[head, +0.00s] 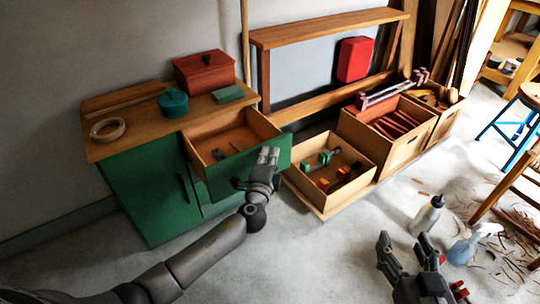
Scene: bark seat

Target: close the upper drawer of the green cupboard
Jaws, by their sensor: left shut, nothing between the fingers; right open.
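The green cupboard (150,190) stands at the left against the wall, with a wooden top. Its upper drawer (222,142) is pulled out, showing a wooden inside with a few small items and a green front. My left gripper (268,156) is shut and empty, at the green drawer front near its right part. It overlaps the front in the picture; I cannot tell whether it touches. My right gripper (403,243) is open and empty, low at the right above the floor, away from the cupboard.
On the cupboard top are a red box (204,72), a teal pot (173,102), a green block (228,94) and a ring (108,129). Wooden crates (330,172) stand right of the drawer. The floor before the cupboard is clear.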

